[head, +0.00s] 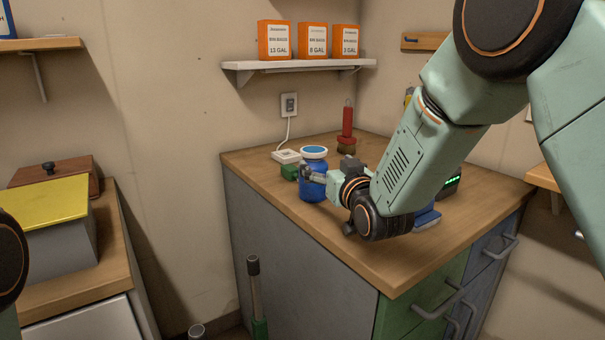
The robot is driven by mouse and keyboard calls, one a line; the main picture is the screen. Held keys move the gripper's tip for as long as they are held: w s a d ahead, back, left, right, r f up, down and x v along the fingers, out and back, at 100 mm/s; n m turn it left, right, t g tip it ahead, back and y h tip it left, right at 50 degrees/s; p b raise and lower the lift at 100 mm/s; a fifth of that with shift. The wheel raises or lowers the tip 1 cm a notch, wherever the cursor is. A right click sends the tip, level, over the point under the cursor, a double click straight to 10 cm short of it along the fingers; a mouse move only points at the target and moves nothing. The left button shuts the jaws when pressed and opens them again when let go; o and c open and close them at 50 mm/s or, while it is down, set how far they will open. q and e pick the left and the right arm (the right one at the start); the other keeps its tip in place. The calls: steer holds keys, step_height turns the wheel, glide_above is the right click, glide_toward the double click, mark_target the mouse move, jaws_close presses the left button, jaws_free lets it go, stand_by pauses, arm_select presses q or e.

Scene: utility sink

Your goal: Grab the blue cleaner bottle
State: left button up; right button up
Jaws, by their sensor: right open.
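The blue cleaner bottle (314,153) stands upright on the wooden top of the grey cabinet, near its back left edge. It has a white and light-blue lid. My right gripper (311,174) is open at the bottle, with its fingers in front of or around the blue body. I cannot tell whether they touch it. The gripper hides part of the bottle's right side. Of my left arm, only a dark joint shows at the left edge; its gripper is out of view.
On the cabinet top (375,262) are a small green object (289,172), a white plugged-in block (286,156), a red-handled brush (347,125), a blue item (428,217) and a dark device with green display (453,182). A shelf (300,65) holds orange boxes above.

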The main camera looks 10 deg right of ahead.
mark_target(314, 150)
steer(key=shift+w+a+r, duration=0.1)
steer(key=shift+w+a, duration=0.35)
steer(key=shift+a, duration=0.15)
steer(key=shift+w+d, duration=0.1)
steer(key=shift+w, duration=0.3)
steer(key=shift+w+d, duration=0.4)
steer(key=shift+w, duration=0.1)
steer(key=w+b, duration=0.1)
steer(key=w, duration=0.1)
steer(key=w+b, duration=0.1)
steer(key=w, duration=0.1)
steer(key=shift+w+a+f, duration=0.1)
steer(key=shift+a+f, duration=0.05)
steer(key=shift+f, duration=0.05)
steer(key=shift+w, duration=0.35)
steer(key=shift+w+a, duration=0.15)
steer(key=shift+w, duration=0.1)
arm_select(q)
steer(key=shift+w+a+f, duration=0.15)
steer(key=shift+a+f, duration=0.05)
steer(key=shift+f, duration=0.85)
arm_select(e)
steer(key=shift+s+r, duration=0.1)
